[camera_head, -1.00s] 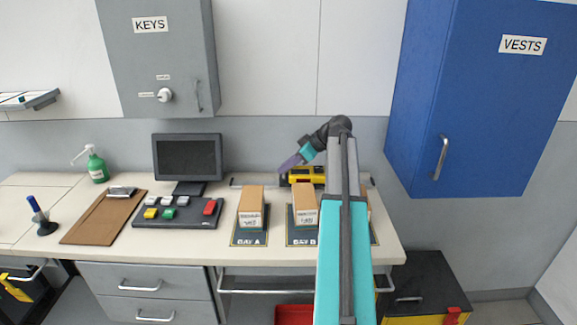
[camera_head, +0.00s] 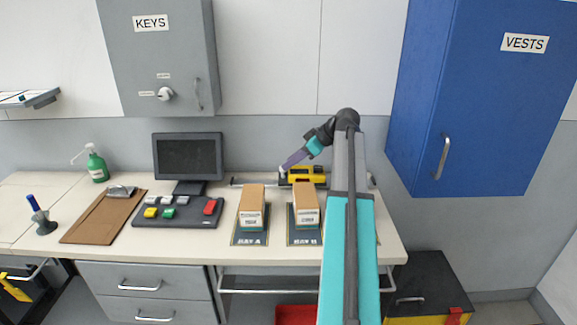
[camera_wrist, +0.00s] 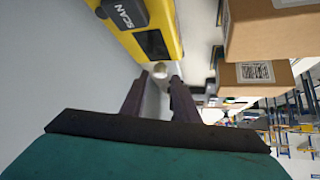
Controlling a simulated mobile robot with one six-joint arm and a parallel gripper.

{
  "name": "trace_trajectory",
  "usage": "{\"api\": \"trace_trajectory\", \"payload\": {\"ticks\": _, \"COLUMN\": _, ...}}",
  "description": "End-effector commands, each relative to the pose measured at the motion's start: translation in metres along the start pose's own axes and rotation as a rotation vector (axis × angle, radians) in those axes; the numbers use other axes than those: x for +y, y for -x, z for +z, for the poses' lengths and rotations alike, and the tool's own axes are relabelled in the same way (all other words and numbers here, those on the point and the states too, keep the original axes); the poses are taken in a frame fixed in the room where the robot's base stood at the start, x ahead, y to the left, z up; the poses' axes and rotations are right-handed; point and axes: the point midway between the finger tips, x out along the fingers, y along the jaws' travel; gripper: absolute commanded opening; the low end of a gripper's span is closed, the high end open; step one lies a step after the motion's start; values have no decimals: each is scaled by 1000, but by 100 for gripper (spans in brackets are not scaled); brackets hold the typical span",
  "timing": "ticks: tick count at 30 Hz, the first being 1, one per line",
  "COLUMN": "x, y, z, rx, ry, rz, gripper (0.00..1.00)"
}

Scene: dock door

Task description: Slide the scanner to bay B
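The yellow and black scanner (camera_head: 308,174) sits on the rail at the back of the counter, behind the box on bay B (camera_head: 304,238). In the wrist view the scanner (camera_wrist: 155,43) is at the top, with a dark "SCAN" part. My gripper (camera_head: 284,168) is at the scanner's left end in the head view. In the wrist view my gripper (camera_wrist: 158,80) has its two fingers apart, with a small pale knob (camera_wrist: 160,69) just beyond the tips. The fingers do not appear to press on it.
The rail (camera_head: 243,182) runs along the counter's back. Boxes stand on bay A (camera_head: 251,209) and bay B (camera_head: 305,207); my arm hides the area to their right. A monitor (camera_head: 187,158) and a button panel (camera_head: 178,211) stand to the left.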

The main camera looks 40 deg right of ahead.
Motion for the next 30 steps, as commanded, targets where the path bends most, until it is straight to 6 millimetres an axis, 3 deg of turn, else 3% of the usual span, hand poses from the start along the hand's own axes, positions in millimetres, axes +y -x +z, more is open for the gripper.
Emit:
{"api": "trace_trajectory", "payload": {"ticks": 18, "x": 1, "y": 92, "z": 1, "rx": 1, "ry": 0, "rz": 3, "gripper": 28}}
{"api": "trace_trajectory", "payload": {"ticks": 24, "x": 0, "y": 107, "z": 0, "rx": 1, "ry": 0, "rz": 2, "gripper": 28}}
{"api": "trace_trajectory", "payload": {"ticks": 30, "x": 0, "y": 110, "z": 0, "rx": 1, "ry": 0, "rz": 1, "gripper": 28}}
